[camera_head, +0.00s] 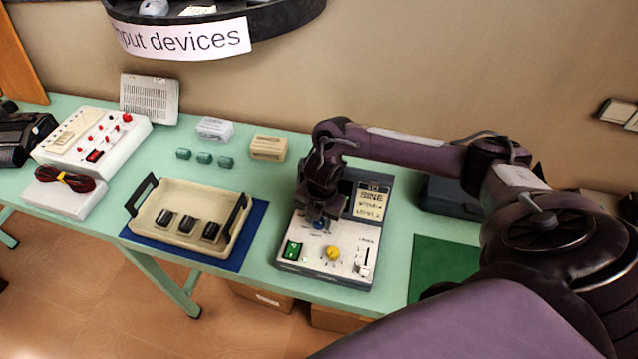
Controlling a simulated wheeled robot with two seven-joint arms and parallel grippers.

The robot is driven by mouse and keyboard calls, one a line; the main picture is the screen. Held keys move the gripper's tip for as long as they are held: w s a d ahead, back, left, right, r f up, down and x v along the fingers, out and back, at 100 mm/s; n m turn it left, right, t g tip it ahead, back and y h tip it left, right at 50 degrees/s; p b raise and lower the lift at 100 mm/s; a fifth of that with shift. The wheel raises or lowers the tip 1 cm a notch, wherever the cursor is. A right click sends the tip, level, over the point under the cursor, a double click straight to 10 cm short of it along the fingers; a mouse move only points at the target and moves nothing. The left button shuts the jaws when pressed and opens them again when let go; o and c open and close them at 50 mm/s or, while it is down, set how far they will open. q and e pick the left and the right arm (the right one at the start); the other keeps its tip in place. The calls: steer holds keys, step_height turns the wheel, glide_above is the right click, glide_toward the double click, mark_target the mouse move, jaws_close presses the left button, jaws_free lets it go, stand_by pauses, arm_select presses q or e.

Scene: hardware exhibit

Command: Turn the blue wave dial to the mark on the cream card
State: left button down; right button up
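The blue wave dial (319,225) is on the panel of a grey and white device (312,252) on the green table. My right gripper (320,218) points down right over the dial and hides most of it. I cannot tell whether its fingers are around the dial or just above it, nor where the dial points. A cream card (371,203) with dark lettering, the top line reading "SINE", stands at the back right of the device. My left gripper is not in view.
The panel also bears a yellow knob (333,253), a green switch (292,250) and a slider (364,262). A cream tray (183,190) with black blocks lies to the left on a blue mat (243,247). A green mat (440,266) lies to the right.

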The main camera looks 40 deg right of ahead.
mark_target(320, 221)
step_height(320, 221, up, 7)
steer(key=shift+s+d+r, duration=0.1)
steer(key=shift+s+r+p, duration=0.1)
steer(key=shift+r+p, duration=0.2)
stand_by(0.6)
